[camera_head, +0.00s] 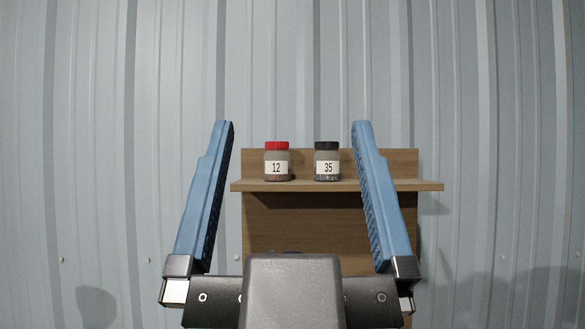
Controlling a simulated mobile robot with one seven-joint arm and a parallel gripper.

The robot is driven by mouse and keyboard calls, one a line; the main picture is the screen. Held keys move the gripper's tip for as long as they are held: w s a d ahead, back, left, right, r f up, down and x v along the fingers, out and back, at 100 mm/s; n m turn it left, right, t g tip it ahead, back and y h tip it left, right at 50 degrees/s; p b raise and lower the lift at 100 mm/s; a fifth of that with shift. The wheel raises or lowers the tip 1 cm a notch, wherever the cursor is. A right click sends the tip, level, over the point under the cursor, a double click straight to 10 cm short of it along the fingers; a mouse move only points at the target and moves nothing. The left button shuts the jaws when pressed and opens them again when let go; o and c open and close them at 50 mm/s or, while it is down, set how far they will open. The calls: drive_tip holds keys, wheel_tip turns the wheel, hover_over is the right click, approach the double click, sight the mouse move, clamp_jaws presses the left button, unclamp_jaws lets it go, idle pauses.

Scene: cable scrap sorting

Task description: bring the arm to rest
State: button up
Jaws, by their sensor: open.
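My gripper (293,125) fills the lower middle of the head view. Its two blue fingers are spread wide apart and nothing is between them in their grasp. Beyond the fingers, and seen between them, a jar with a red lid and the label 12 (277,162) stands upright on a wooden shelf (430,186). A jar with a black lid and the label 35 (327,162) stands upright to its right. My gripper appears apart from both jars. The right finger hides part of the shelf, and my gripper's body hides its lower part.
A grey corrugated metal wall (80,120) stands behind the shelf. The shelf's wooden back panel (300,225) reaches down below the shelf board. The space to the left and right of my gripper looks clear.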

drive_tip(key=shift+r, duration=0.1)
wheel_tip(320, 180, up, 5)
drive_tip(key=p, duration=0.5)
idle(0.4)
